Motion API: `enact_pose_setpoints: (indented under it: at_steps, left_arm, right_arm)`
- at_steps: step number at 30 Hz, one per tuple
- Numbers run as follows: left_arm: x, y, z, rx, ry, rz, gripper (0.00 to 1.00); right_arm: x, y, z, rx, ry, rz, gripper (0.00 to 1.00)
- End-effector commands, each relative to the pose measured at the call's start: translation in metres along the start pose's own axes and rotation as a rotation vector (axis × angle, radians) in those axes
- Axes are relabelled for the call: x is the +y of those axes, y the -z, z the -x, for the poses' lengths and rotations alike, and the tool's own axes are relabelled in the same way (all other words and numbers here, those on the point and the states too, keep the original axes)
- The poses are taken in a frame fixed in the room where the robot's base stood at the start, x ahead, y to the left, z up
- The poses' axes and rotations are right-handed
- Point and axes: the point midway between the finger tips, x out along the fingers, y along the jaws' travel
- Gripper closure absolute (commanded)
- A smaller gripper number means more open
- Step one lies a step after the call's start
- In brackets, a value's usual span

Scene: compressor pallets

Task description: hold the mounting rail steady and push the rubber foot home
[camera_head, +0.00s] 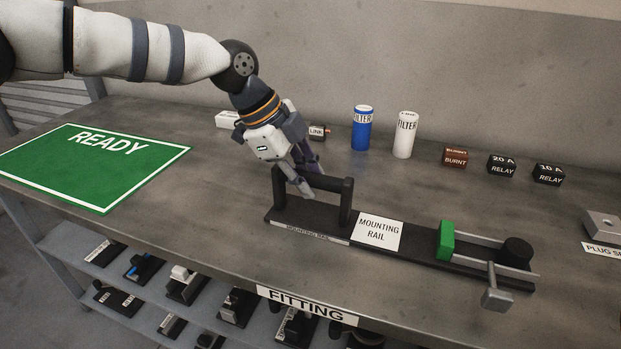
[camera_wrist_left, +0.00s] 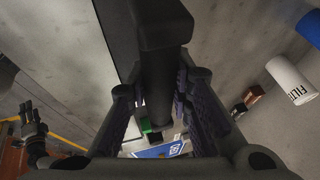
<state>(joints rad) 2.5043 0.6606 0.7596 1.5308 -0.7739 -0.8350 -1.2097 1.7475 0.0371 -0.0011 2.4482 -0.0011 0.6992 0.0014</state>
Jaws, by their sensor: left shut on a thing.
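The mounting rail (camera_head: 400,255) lies along the front of the bench, a long dark bar with a white label. A black upright handle (camera_head: 345,203) stands on its left end. My left gripper (camera_head: 305,182) is shut on the handle's crossbar; the dark bar (camera_wrist_left: 158,60) runs between its fingers in the wrist view. At the rail's right end, a black round piece (camera_head: 516,250), apparently the rubber foot, sits between two metal bars. I cannot tell how deep it sits. What looks like my right gripper (camera_wrist_left: 32,118) shows at the wrist view's left, its jaws unclear.
A green block (camera_head: 446,240) and a grey metal knob (camera_head: 496,298) sit by the metal bars. Filters (camera_head: 362,128) and relay boxes (camera_head: 502,166) stand behind. A green READY mat (camera_head: 95,195) lies empty at left. A shelf below holds several parts.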

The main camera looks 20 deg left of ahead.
Motion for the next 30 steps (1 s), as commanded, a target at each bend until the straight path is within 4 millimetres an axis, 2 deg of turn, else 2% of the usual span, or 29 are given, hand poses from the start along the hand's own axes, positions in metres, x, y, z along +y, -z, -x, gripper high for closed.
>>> enact_pose_setpoints:
  at_steps: [8, 30]
  left_arm:
    - [0.0001, 0.0100, -0.0029, 0.000, 0.000, -0.002, 1.00]
    - [0.0029, 0.0072, -0.0093, -0.001, -0.007, 0.000, 1.00]
  right_arm:
    - [-0.0001, 0.0021, 0.0043, 0.011, 0.000, 0.000, 0.60]
    - [-0.0001, 0.0017, 0.0035, 0.009, 0.000, 0.000, 0.60]
